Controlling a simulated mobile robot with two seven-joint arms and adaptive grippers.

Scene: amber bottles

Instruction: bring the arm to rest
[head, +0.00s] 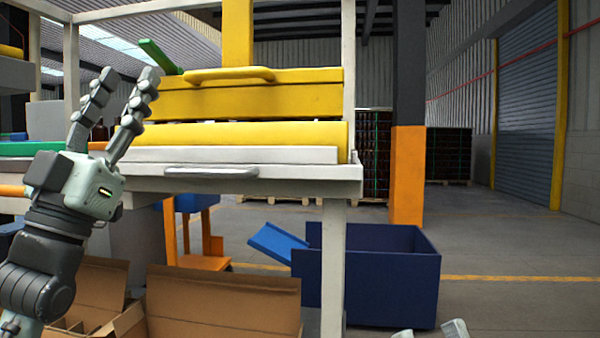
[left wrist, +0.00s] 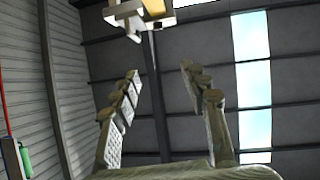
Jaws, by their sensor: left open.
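My left gripper (head: 128,76) points upward in the head view, in front of the left part of the workbench. Its two fingers are spread with nothing between them. In the left wrist view the same gripper (left wrist: 160,70) is open and empty against the ceiling. My right gripper (head: 430,333) shows only as two pale fingertips at the bottom edge of the head view. The tips stand apart, and nothing shows between them. A dark amber bottle (head: 98,131) is partly hidden behind my left gripper.
The bench (head: 255,184) carries a yellow machine (head: 260,98) with a handle. Open cardboard boxes (head: 222,300) stand below at the left. A blue bin (head: 385,275) with a raised flap stands on the floor. An orange-based column (head: 406,175) is behind. The floor at right is free.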

